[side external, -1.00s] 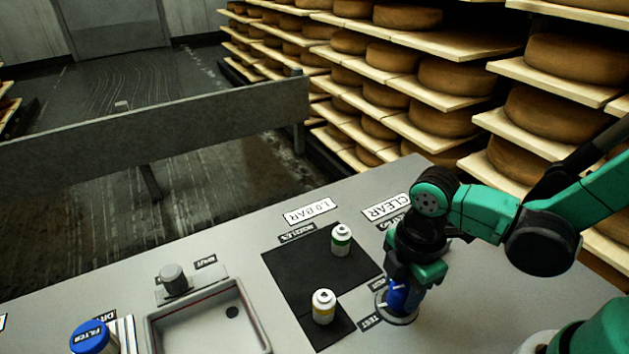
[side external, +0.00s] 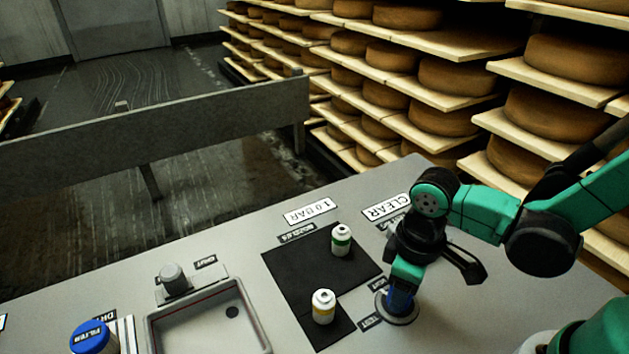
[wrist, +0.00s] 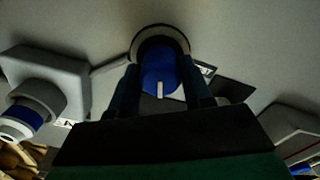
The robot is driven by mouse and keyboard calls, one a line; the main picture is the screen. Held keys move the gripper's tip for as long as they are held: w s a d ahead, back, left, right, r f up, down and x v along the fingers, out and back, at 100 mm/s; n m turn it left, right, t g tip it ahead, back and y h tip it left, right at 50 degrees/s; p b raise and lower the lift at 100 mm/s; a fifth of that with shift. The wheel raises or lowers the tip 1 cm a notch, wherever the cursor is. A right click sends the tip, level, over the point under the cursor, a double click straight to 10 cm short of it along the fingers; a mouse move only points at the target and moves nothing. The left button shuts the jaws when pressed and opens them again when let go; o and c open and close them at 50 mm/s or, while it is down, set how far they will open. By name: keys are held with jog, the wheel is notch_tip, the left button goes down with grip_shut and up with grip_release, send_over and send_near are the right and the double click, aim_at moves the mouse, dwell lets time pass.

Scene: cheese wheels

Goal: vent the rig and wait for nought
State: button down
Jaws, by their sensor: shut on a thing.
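A blue knob (side external: 399,302) with a round grey base stands on the bench at the front right. My gripper (side external: 405,276) points down and is shut on it. In the wrist view the blue knob (wrist: 157,72) sits between my two dark fingers, one on each side, with its white mark pointing toward the bottom of the picture. A label reading TEST (side external: 371,322) lies beside the base; a second small label near it is hard to read. White signs read 1.0 BAR (side external: 311,211) and CLEAR (side external: 386,207).
A white-and-green nozzle (side external: 341,241) and a white-and-yellow one (side external: 323,307) stand on black mats left of my gripper. Further left are a grey sink (side external: 158,336), a grey knob (side external: 174,279) and a blue-capped filter (side external: 92,337). Cheese shelves (side external: 455,40) rise behind the bench.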

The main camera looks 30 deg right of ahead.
jog(key=shift+m, duration=1.9)
jog(key=shift+c, duration=1.8)
grip_release()
jog(key=shift+r, duration=2.8)
jog(key=w+d+r+m+t, duration=0.2)
jog(key=w+d+r+t, duration=0.2)
jog(key=d+r+t, duration=0.2)
jog(key=shift+w+d+t, duration=0.4)
jog(key=shift+d+t, duration=0.2)
jog(key=shift+d, duration=0.4)
